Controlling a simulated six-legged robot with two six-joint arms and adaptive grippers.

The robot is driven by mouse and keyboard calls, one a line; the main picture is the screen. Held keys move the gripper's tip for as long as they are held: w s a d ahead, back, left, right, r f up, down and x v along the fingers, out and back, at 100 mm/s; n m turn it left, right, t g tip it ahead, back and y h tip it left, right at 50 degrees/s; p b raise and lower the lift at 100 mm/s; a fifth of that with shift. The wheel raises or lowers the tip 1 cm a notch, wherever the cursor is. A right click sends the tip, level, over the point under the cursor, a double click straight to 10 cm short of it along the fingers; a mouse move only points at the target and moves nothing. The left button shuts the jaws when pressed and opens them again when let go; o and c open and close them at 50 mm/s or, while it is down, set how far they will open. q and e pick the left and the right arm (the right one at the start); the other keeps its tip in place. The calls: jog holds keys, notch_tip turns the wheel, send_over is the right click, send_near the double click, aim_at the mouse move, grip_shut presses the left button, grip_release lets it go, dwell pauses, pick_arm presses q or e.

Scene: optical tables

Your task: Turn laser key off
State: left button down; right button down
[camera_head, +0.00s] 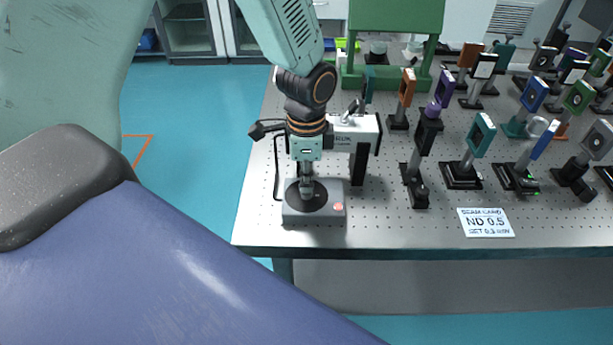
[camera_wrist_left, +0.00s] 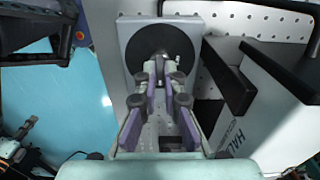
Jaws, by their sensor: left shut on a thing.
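A grey control box (camera_head: 299,216) with a round black disc (camera_head: 319,201) on top and a red button (camera_head: 338,207) stands at the table's near left corner. My left gripper (camera_head: 306,187) points straight down over the disc, its fingers shut at the disc's middle. In the left wrist view, the fingertips (camera_wrist_left: 161,70) close on a small dark part at the centre of the disc (camera_wrist_left: 145,40), which I take to be the laser key. The fingers hide most of it, so its turn angle cannot be told. My right gripper is not in view.
A white laser housing (camera_head: 358,128) on a black post stands just behind and right of the box; it also shows in the wrist view (camera_wrist_left: 265,115). Several optics mounts fill the table's right. A printed card (camera_head: 485,222) lies near the front edge.

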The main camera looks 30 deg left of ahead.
pick_arm(q)
jog(key=n+p, duration=0.3)
jog(key=n, duration=0.1)
jog(key=shift+r+p, duration=0.2)
jog(key=shift+p, duration=0.1)
jog(key=n+p, duration=0.3)
jog(key=n, duration=0.2)
jog(key=n+p, duration=0.3)
jog(key=n, duration=0.1)
jog(key=shift+n, duration=0.4)
jog(key=shift+f+n+p, duration=0.1)
jog(key=shift+n+p, duration=0.9)
jog(key=shift+n, duration=0.9)
jog(key=shift+w, duration=0.1)
jog(key=c, duration=1.5)
grip_release()
jog(key=shift+o, duration=0.2)
